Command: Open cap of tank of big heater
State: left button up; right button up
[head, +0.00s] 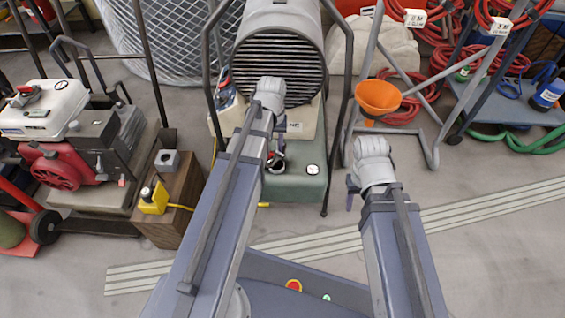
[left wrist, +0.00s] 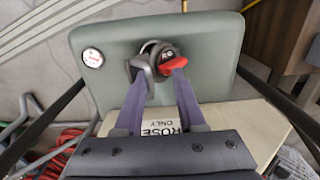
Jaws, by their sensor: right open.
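The big heater (head: 283,25) stands at top centre, with a grey barrel and dark slats. Its green tank (head: 297,190) lies below the barrel and fills the upper left wrist view (left wrist: 215,50). The cap (left wrist: 154,50), dark with a red part, sits at the filler on the tank. My left gripper (left wrist: 158,72) has its two fingers on either side of the cap and seems shut on it; the exact contact is partly hidden. In the head view my left arm covers part of the cap. My right gripper (head: 353,190) is open and empty, right of the tank.
A round gauge (head: 312,169) is on the tank. Dark frame bars run along both sides of the heater. An orange funnel (head: 377,97) stands to the right. A wooden box (head: 172,200) with a yellow device (head: 153,198) and a red engine (head: 65,165) are at left. The floor at lower right is clear.

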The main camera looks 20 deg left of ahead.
pick_arm(q)
jog(key=r+p, duration=0.4)
jog(key=p, duration=0.1)
jog(key=d+r+p, duration=0.1)
jog(key=r+p, duration=0.1)
jog(key=r, duration=0.1)
jog(key=shift+w+d, duration=0.1)
jog(key=shift+w, duration=0.15)
dwell(0.9)
jog(key=s+d+m+y, duration=0.1)
jog(key=s+d+m, duration=0.6)
jog(key=s+d, duration=0.75)
notch_tip(320, 180, up, 38)
jog(key=w+d+p, duration=0.1)
jog(key=p, duration=3.7)
jog(key=shift+w+d, duration=0.15)
jog(key=shift+w, duration=0.2)
